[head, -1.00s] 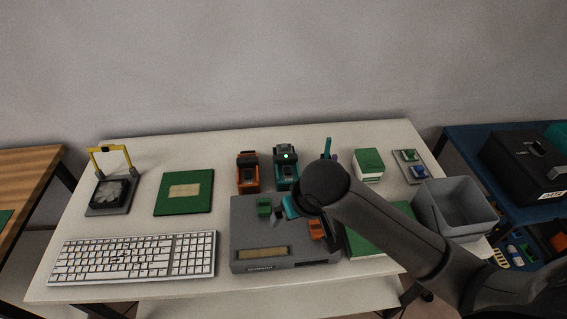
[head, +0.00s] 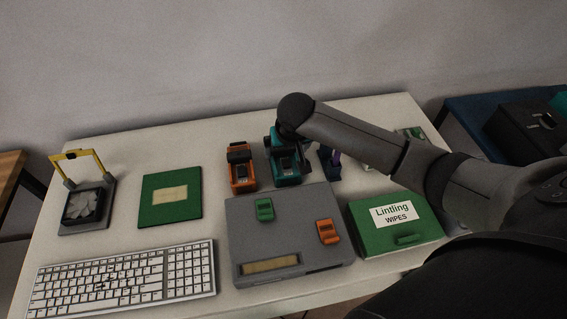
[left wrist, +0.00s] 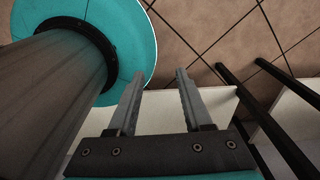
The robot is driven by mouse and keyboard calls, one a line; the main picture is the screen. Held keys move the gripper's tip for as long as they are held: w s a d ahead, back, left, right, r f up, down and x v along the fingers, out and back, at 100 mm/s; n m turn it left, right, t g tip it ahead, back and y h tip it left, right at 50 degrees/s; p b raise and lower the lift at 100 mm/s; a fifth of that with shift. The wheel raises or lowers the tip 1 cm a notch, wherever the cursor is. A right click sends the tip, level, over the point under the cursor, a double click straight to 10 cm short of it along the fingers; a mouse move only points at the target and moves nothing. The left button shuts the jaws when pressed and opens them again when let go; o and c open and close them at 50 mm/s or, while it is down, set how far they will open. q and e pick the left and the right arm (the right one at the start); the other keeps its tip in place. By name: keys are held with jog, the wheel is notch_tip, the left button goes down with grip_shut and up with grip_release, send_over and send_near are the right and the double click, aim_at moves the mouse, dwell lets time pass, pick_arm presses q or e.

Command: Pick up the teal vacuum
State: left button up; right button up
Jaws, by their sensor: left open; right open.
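The teal vacuum (head: 287,173), a small teal unit with a dark front panel, stands toward the back of the white table, right of a similar orange one (head: 241,170). My right gripper (head: 282,146) is open at the upper part of the teal vacuum. My wrist and the gripper's own teal body hide part of the vacuum's top, and I cannot tell whether the fingers touch it. My left gripper (left wrist: 158,88) is open and empty in the left wrist view, above the floor and a white surface's edge.
A grey case (head: 245,228) with small green and orange clips lies in front. A green wipes box (head: 425,237), a keyboard (head: 110,285), a green board (head: 155,215) and a fan with a yellow handle (head: 88,205) surround it. My right arm covers the table's right back.

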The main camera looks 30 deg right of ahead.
aim_at(283, 154)
jog(key=shift+x, duration=0.8)
jog(key=b+x, duration=0.1)
jog(key=x, duration=0.1)
jog(key=b+x, duration=0.1)
jog(key=x, duration=0.1)
jog(key=shift+w+a+r, duration=0.1)
jog(key=shift+w, duration=0.25)
jog(key=shift+w+f, duration=0.15)
jog(key=shift+f, duration=0.25)
pick_arm(q)
jog(key=shift+w+d+f, duration=0.1)
jog(key=shift+w+f, duration=0.25)
jog(key=shift+f, duration=0.25)
jog(key=shift+w+f, duration=0.3)
jog(key=shift+f, duration=0.3)
pick_arm(e)
jog(key=shift+c, duration=0.2)
jog(key=c, duration=1.4)
jog(key=shift+c, duration=0.2)
jog(key=shift+w+r, duration=0.1)
jog(key=shift+r, duration=0.05)
pick_arm(q)
notch_tip(283, 154, up, 5)
jog(key=p, duration=0.4)
jog(key=shift+f, duration=0.2)
pick_arm(e)
notch_tip(283, 154, up, 20)
